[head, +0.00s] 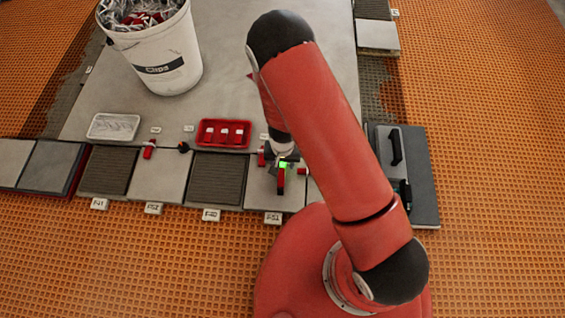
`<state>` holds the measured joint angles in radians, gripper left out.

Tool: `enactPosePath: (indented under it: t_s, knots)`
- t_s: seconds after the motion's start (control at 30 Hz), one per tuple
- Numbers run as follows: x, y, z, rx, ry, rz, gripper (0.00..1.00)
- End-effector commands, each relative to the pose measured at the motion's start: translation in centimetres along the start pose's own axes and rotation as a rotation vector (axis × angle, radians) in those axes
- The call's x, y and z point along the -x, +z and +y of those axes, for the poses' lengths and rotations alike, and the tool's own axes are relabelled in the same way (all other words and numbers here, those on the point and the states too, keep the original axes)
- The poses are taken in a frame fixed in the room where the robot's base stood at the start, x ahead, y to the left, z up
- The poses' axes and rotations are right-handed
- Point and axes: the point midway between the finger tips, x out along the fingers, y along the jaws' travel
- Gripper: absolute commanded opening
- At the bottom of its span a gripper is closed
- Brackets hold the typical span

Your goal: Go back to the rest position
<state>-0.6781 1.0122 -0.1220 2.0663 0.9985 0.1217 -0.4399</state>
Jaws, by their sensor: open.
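My gripper (284,168) is small in the head view, low over the tile row just left of my red arm. The jaws are open, though the arm partly hides them and the fingertips are hard to make out. A green light shows at the gripper. An upright red piece (281,183) shows directly below it; I cannot tell whether they touch. Another red piece (149,149) stands at a tile joint farther left, near a small black knob (184,147).
A white bucket of clips (165,60) stands at the upper left. A grey case (415,165) lies right of my arm. Open orange matting (130,270) fills the front left.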

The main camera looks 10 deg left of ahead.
Motion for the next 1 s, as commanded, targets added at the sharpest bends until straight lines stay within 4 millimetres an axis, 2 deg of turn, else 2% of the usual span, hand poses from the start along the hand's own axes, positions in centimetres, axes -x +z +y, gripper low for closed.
enactPosePath:
  t_s: [0.03, 0.1, 0.3, 0.43, 0.67, 0.77, 0.87, 0.97, 1.0]
  knots:
    - [1.3, 0.0, -0.1, 0.000, -0.001, 0.002, 0.45]
    - [2.6, -0.1, -0.1, 0.002, -0.002, 0.003, 0.45]
    - [5.6, -0.1, -0.1, 0.001, -0.001, 0.002, 0.45]
    - [6.5, 0.0, 0.0, 0.000, -0.001, -0.001, 0.45]
    - [6.6, 0.0, 0.0, -0.001, 0.000, -0.001, 0.45]
    - [7.5, -0.3, -0.1, -0.004, -0.012, 0.003, 0.45]
    - [10.5, -1.1, -0.3, -0.010, -0.052, 0.013, 0.45]
    - [15.6, -2.2, -0.2, -0.014, -0.113, 0.033, 0.45]
    - [17.9, -2.6, 0.1, -0.016, -0.140, 0.043, 0.45]
